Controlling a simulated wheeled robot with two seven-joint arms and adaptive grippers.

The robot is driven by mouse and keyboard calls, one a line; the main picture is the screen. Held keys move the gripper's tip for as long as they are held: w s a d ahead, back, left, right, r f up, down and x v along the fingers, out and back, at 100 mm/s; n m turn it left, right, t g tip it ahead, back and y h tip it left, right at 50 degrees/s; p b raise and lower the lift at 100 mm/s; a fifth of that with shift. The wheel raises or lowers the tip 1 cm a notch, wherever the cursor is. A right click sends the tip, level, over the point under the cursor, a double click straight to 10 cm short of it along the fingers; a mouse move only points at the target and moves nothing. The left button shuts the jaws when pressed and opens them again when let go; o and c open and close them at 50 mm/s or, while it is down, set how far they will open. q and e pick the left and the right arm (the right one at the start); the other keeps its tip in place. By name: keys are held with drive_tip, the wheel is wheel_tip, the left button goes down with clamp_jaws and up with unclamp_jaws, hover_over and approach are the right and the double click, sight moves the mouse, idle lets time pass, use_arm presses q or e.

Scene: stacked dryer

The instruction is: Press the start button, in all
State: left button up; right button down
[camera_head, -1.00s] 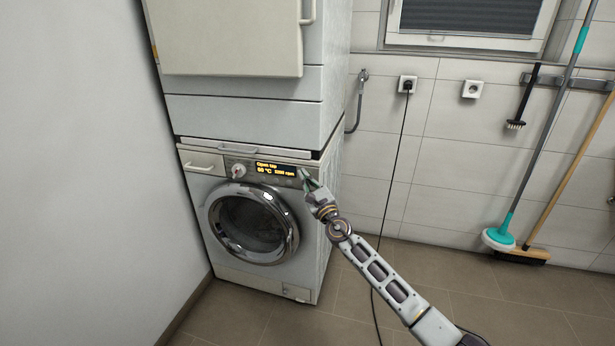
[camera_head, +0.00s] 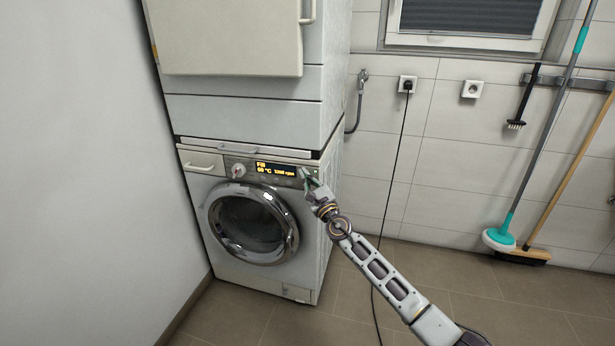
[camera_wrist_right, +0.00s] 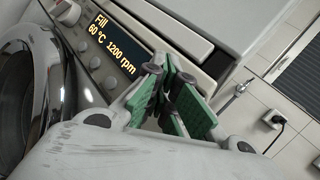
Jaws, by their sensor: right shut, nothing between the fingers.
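The washing machine (camera_head: 312,240) stands under the dryer, its round door closed. Its display (camera_head: 276,169) is lit, and in the right wrist view the display (camera_wrist_right: 113,45) reads "Fill, 60 °C, 1200 rpm". My right gripper (camera_head: 304,174) is at the right end of the control panel, just right of the display. Its green-padded fingers (camera_wrist_right: 163,78) are shut with nothing between them. The start button cannot be made out clearly; the fingers cover part of the panel there. I cannot tell whether the fingertips touch the panel. My left gripper is not in view.
The dryer (camera_head: 240,115) is stacked above. A white wall (camera_head: 80,180) stands close on the left. A black cable (camera_head: 393,180) hangs from a wall socket (camera_head: 407,84). A mop (camera_head: 498,239) and a broom (camera_head: 522,256) lean at the right. The floor before the machine is clear.

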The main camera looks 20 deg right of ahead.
drive_tip(key=shift+s+a, duration=0.1)
drive_tip(key=shift+s, duration=0.05)
drive_tip(key=shift+s+a+p, duration=0.35)
drive_tip(key=shift+s+p, duration=0.15)
idle(0.5)
